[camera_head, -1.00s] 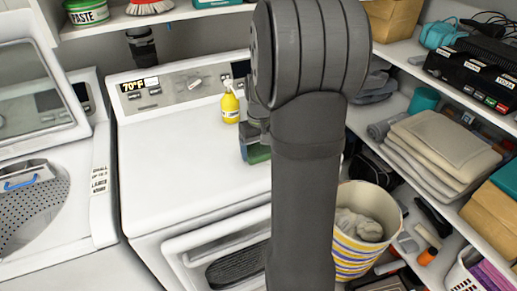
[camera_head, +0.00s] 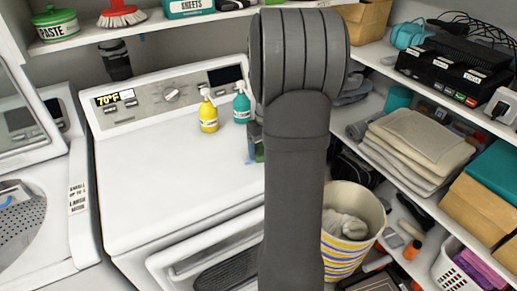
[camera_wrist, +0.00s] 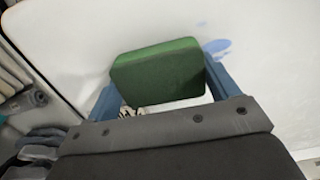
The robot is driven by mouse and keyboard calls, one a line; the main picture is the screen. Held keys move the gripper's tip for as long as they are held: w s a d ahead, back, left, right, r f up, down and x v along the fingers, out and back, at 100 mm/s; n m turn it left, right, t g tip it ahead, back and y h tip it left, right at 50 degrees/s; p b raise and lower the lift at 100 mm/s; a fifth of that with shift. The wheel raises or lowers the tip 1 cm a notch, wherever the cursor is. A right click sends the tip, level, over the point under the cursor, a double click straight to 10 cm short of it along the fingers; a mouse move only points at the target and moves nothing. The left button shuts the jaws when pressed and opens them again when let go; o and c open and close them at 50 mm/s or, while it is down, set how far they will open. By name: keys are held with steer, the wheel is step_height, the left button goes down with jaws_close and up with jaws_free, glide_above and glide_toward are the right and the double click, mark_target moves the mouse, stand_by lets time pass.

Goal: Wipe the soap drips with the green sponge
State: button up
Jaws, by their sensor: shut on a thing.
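In the wrist view, the green sponge (camera_wrist: 155,65) is held between the two blue fingers of my gripper (camera_wrist: 160,87). A blue soap drip (camera_wrist: 217,47) lies on the white surface just beyond the sponge's upper right corner. In the head view, my gripper (camera_head: 255,146) is over the right part of the white machine top, mostly hidden behind my arm. Only a sliver of the green sponge (camera_head: 260,153) shows there. I cannot tell whether the sponge touches the surface.
A yellow pump bottle (camera_head: 208,116) and a teal pump bottle (camera_head: 241,107) stand at the back of the machine top (camera_head: 160,165), near its control panel. Its left part is clear. A striped basket (camera_head: 350,225) and shelves with folded towels (camera_head: 415,140) are at the right.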

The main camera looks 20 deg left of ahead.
mark_target(236, 165)
steer(key=shift+s+a, duration=3.75)
steer(key=shift+a, duration=0.05)
step_height(236, 165, up, 8)
steer(key=w+d+m, duration=0.1)
steer(key=w+d, duration=0.2)
steer(key=w, duration=0.2)
steer(key=w+d+f+m, duration=0.1)
steer(key=w+d+m, duration=0.1)
steer(key=w+d, duration=0.1)
steer(key=w+d+f+m, duration=0.1)
steer(key=w+d, duration=0.2)
steer(key=w, duration=0.3)
steer(key=shift+w+d+f+m, duration=0.15)
steer(key=shift+w+d+m, duration=0.1)
steer(key=shift+w+m, duration=0.1)
steer(key=w+d+f+m, duration=0.4)
steer(key=w+d, duration=0.6)
steer(key=d, duration=0.4)
steer(key=shift+w+d, duration=0.25)
steer(key=shift+d, duration=0.1)
